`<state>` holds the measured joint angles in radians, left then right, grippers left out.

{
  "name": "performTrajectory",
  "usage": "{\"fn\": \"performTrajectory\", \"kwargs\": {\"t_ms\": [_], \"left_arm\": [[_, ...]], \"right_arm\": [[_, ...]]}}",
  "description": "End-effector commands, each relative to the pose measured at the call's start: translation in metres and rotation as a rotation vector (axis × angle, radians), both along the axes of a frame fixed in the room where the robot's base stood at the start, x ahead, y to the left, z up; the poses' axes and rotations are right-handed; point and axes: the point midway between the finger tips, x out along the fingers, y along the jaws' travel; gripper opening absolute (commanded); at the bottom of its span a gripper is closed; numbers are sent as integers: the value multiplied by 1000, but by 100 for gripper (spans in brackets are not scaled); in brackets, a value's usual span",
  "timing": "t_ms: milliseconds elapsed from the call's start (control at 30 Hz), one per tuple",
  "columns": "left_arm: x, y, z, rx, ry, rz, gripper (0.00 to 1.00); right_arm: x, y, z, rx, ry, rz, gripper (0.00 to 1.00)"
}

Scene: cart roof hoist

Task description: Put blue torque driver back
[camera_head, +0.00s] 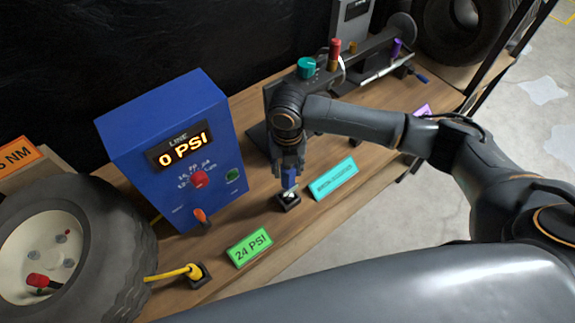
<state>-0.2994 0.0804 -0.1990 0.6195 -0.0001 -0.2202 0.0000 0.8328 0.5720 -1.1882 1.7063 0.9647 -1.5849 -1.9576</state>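The blue torque driver (290,180) is upright, with only its lower blue part and a pale tip showing. My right gripper (288,168) points straight down with its fingers around the driver's upper part, and looks shut on it. The driver's tip is at a small black square holder (289,203) on the wooden bench. I cannot tell whether the tip is inside the holder or just above it. My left gripper is not in view.
A blue box reading 0 PSI (180,150) stands left of the gripper. A cyan label (335,179) and a green 24 PSI label (249,248) lie near the holder. A wheel (100,250) is at left; a yellow hose (172,273) reaches a black socket. Tools stand on a rack behind.

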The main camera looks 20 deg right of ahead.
Motion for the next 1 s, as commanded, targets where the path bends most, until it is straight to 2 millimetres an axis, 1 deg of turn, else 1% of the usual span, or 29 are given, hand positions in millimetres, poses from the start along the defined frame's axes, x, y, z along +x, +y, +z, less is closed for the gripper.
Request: {"fn": "performTrajectory", "kwargs": {"t_ms": [333,467,500,567,800,900,1000], "left_arm": [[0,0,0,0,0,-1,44],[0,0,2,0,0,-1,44],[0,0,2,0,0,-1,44],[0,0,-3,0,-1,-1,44],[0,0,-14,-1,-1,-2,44],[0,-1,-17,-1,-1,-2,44],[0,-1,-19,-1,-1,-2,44]], "right_arm": [[0,0,1,1,-1,0,56],[1,0,10,1,-3,1,56],[1,0,16,0,-3,0,56],[2,1,24,3,-6,0,56],[2,0,78,2,-6,1,56],[2,0,99,1,-5,0,56],[1,1,115,2,-4,0,56]]}}
